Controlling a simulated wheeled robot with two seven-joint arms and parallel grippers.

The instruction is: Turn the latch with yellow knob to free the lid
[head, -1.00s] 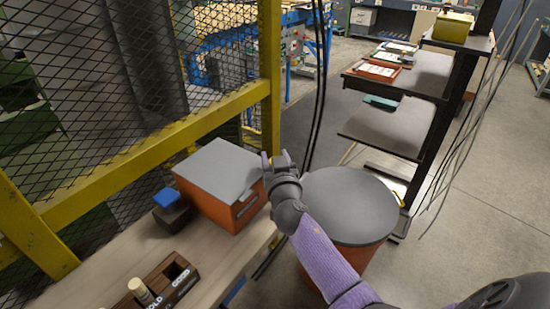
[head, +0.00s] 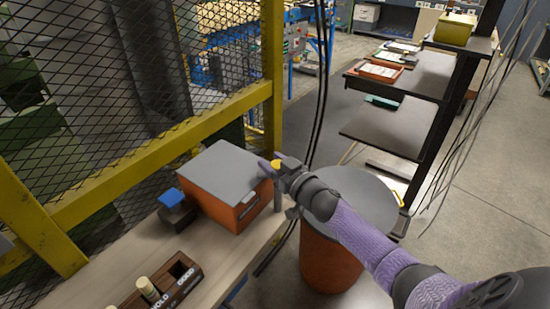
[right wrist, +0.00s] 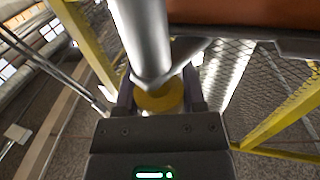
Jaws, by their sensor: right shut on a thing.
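The orange box (head: 235,216) with a flat grey lid (head: 226,166) stands on the wooden bench. The lid lies flat on it. My right gripper (head: 276,163) is at the lid's right corner, shut on the latch's yellow knob (head: 277,163). In the right wrist view the yellow knob (right wrist: 160,97) sits between the two fingers, with a grey metal post (right wrist: 142,38) partly covering it. The latch's exact angle over the lid cannot be told. My left gripper is not in view.
A blue-topped block (head: 171,198) stands left of the box. A dark wooden holder (head: 165,285) with pegs is at the bench front. A grey-topped orange drum (head: 331,262) stands right of the bench, beneath my right arm. Yellow-framed mesh (head: 150,150) rises behind.

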